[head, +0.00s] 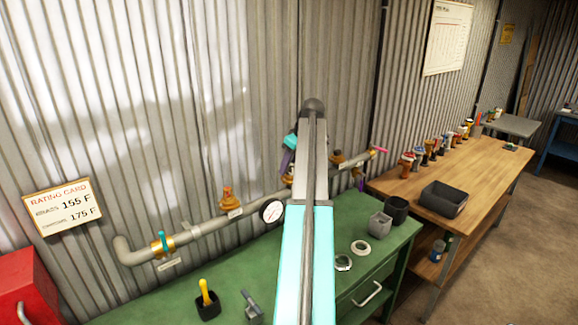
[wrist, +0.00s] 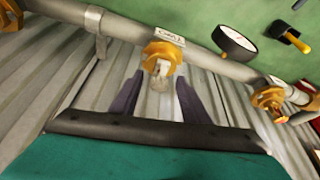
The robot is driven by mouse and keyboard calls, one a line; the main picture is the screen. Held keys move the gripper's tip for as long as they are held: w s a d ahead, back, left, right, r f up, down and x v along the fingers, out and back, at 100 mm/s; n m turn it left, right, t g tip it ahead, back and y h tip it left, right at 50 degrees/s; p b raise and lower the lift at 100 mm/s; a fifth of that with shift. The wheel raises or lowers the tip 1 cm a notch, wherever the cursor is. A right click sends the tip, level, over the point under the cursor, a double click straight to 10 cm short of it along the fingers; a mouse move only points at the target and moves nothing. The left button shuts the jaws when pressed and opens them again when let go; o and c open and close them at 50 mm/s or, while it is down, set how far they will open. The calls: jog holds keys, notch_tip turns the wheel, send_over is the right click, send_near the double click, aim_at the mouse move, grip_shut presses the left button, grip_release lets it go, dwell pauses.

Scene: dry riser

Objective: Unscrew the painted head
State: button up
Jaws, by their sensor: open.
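In the wrist view, a pale, whitish head (wrist: 160,74) sits on a brass fitting (wrist: 163,52) on the grey pipe (wrist: 120,32). Whether its pale colour is paint I cannot tell. My gripper (wrist: 161,82) is open, with one dark purple finger on each side of this head; contact is not clear. In the head view, my arm hides most of this fitting, and a purple finger of my gripper (head: 288,159) shows beside the arm. Another brass fitting (head: 228,197) stands left of the gauge, and one more (head: 338,158) is right of my arm.
A gauge (head: 272,211) hangs on the pipe near my arm. A teal-handled valve (head: 161,245) is at the left. The green bench (head: 130,308) holds a yellow-handled tool, small grey bins and rings. Several heads stand on the wooden bench (head: 480,160) beside a dark tray (head: 444,199).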

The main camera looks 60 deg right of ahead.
jog(key=shift+m+h, duration=0.8)
jog(key=shift+m, duration=1.3)
jog(key=shift+d, duration=0.1)
grip_shut()
jog(key=n, duration=0.2)
jog(key=n+y, duration=0.1)
jog(key=n, duration=0.1)
jog(key=shift+n+y, duration=0.6)
jog(key=shift+n, duration=0.3)
